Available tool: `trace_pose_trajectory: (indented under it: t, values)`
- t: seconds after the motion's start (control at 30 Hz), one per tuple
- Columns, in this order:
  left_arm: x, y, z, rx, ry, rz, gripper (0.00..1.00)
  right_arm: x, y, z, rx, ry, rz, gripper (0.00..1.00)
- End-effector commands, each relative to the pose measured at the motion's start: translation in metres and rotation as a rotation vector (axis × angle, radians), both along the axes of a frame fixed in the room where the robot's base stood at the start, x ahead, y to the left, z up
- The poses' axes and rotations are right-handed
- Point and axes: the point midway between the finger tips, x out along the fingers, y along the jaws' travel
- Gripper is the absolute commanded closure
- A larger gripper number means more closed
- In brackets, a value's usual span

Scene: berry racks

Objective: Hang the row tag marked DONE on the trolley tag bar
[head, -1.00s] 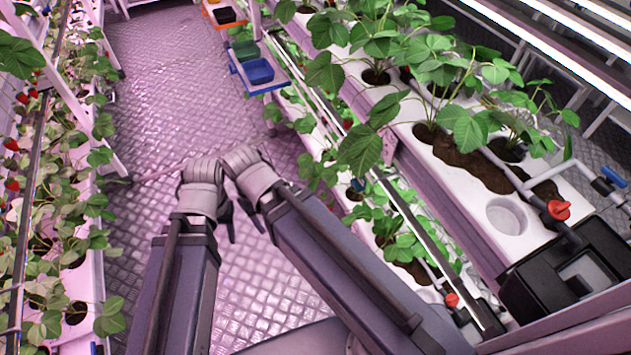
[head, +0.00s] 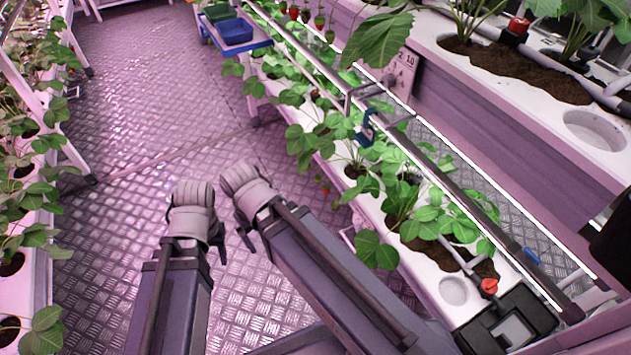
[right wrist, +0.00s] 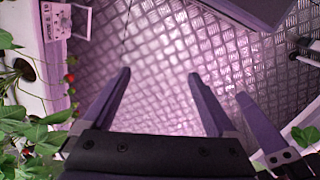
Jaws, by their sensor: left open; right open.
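No tag with readable DONE lettering shows. The trolley (head: 252,48), blue-edged with a blue bin (head: 236,31) and a green bin (head: 217,13), stands at the top of the head view, partly cut off; I cannot make out its tag bar. A small dark blue clip-like piece (head: 367,128) sits at the right rack's rail; I cannot tell what it is. My left gripper (head: 219,247) is open, hanging low over the aisle, its fingers partly hidden. My right gripper (right wrist: 160,92) is open and empty above the floor. Both are well away from the trolley.
The right rack (head: 453,291) with strawberry plants runs close beside my right arm. Another planted rack (head: 38,265) lines the left. The metal-plate aisle floor (head: 150,120) between them is clear.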

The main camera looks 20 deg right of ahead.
Motion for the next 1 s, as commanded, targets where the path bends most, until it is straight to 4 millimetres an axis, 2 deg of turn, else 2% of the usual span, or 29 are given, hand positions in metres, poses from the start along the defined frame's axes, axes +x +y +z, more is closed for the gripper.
trace_pose_trajectory:
  t: [0.03,0.27,0.33,0.4,0.5,0.6,0.77,0.87,1.0]
  values:
    - [0.0,0.0,-0.023,0.0,0.0,0.0,0.5,0.003,-0.004,-0.023,0.004,-0.003,-0.014,0.07]
    - [0.0,0.0,-0.061,0.002,0.0,-0.002,0.5,0.019,-0.032,-0.062,0.013,-0.031,-0.111,0.07]
    - [0.0,0.0,-0.072,0.002,-0.001,-0.002,0.5,0.028,-0.051,-0.072,-0.002,-0.048,-0.18,0.07]
    - [0.0,0.0,-0.074,0.002,-0.001,-0.002,0.5,0.036,-0.074,-0.073,-0.039,-0.071,-0.269,0.07]
    - [0.0,0.0,-0.073,0.002,-0.001,-0.002,0.5,0.043,-0.107,-0.067,-0.14,-0.112,-0.411,0.07]
    - [0.0,0.0,-0.072,0.002,-0.001,-0.002,0.5,0.046,-0.131,-0.059,-0.253,-0.16,-0.531,0.07]
    - [0.0,0.0,-0.072,0.002,0.0,-0.002,0.5,0.049,-0.159,-0.038,-0.444,-0.276,-0.703,0.07]
    - [0.0,0.0,-0.072,0.002,0.0,-0.002,0.5,0.052,-0.173,-0.018,-0.575,-0.394,-0.817,0.07]
    - [0.0,0.0,-0.072,0.002,0.0,-0.002,0.5,0.059,-0.185,0.026,-0.769,-0.662,-0.994,0.07]
